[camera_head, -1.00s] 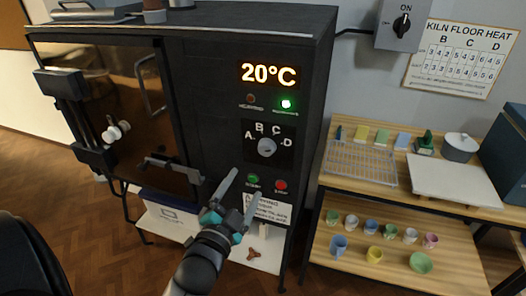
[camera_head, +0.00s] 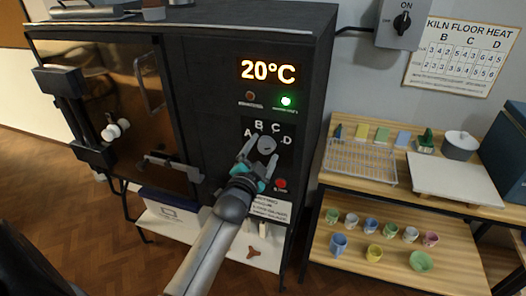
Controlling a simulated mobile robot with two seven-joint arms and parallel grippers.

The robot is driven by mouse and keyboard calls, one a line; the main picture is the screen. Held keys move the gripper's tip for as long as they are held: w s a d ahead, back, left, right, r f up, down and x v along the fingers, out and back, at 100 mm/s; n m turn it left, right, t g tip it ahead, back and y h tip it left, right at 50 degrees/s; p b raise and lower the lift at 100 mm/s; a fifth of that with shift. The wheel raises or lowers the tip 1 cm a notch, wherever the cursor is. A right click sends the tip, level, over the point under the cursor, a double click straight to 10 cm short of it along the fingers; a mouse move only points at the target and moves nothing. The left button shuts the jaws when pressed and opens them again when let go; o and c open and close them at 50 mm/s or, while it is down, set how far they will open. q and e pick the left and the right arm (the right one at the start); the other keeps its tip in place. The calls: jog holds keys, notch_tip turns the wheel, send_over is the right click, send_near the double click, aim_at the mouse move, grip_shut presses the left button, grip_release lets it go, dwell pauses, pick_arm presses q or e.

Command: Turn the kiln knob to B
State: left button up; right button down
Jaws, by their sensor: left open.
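The kiln knob (camera_head: 267,144) is a round grey dial on a black plate on the kiln's front, with the letters A, B, C and D around it. Its pointer direction is too small to tell. My left gripper (camera_head: 258,155) is open, its two fingers reaching up to the knob, one at each side. I cannot tell whether they touch it. The gripper hides the green button below the dial. The kiln display (camera_head: 268,72) reads 20°C, and a green lamp (camera_head: 286,101) is lit. My right gripper is not in view.
A red button (camera_head: 280,184) is close below the knob. The kiln door handle (camera_head: 172,166) juts out at the left. A wooden shelf (camera_head: 340,272) with a wire rack (camera_head: 360,164) and several small cups stands at the right. A switch box (camera_head: 402,22) marked ON is on the wall.

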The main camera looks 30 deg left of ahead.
pick_arm(q)
jog(key=shift+w, duration=0.15)
jog(key=c, duration=1.2)
